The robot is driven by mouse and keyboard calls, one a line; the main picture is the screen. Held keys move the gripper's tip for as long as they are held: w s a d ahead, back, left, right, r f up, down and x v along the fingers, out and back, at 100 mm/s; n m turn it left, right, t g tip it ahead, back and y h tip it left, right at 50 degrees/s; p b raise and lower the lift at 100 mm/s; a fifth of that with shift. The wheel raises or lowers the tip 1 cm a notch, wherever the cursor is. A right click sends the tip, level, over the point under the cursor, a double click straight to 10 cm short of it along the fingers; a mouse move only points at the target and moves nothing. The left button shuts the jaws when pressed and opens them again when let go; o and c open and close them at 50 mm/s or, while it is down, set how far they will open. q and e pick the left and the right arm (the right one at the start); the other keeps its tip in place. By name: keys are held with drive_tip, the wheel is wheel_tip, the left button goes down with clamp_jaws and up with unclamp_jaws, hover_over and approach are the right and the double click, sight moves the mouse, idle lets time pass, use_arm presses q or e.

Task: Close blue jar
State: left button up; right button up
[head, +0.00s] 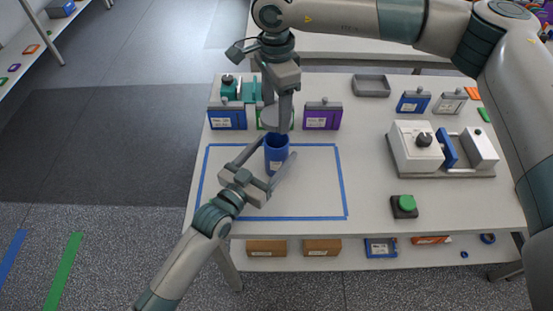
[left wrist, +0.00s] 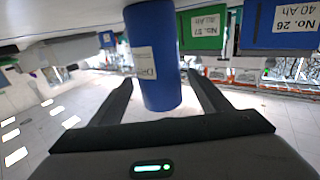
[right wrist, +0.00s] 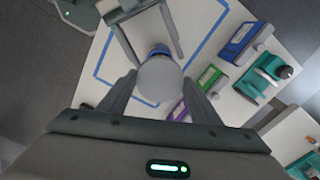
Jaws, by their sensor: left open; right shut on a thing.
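The blue jar (head: 277,160) stands upright and uncovered inside the blue-taped rectangle on the table. It also shows in the left wrist view (left wrist: 153,75), with a white label. My left gripper (head: 278,148) is open, with one finger on each side of the jar; I cannot tell whether they touch it. My right gripper (head: 283,103) points down above the jar and is shut on a round grey lid (right wrist: 160,80). In the head view the lid (head: 271,119) looks tilted, above and slightly behind the jar's mouth. In the right wrist view it hides most of the jar.
Behind the jar stand a blue box (head: 227,119), a partly hidden green box (right wrist: 209,77) and a purple box (head: 322,116). To the right are a white device (head: 415,150) and a green button (head: 405,203). The taped area (head: 318,190) right of the jar is clear.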

use_arm(q)
drive_tip(key=c, duration=1.6)
drive_tip(key=shift+o, duration=0.2)
use_arm(e)
drive_tip(key=shift+f, duration=2.5)
drive_tip(key=shift+f, duration=0.15)
drive_tip(key=shift+f, duration=0.75)
drive_tip(key=shift+f, duration=0.55)
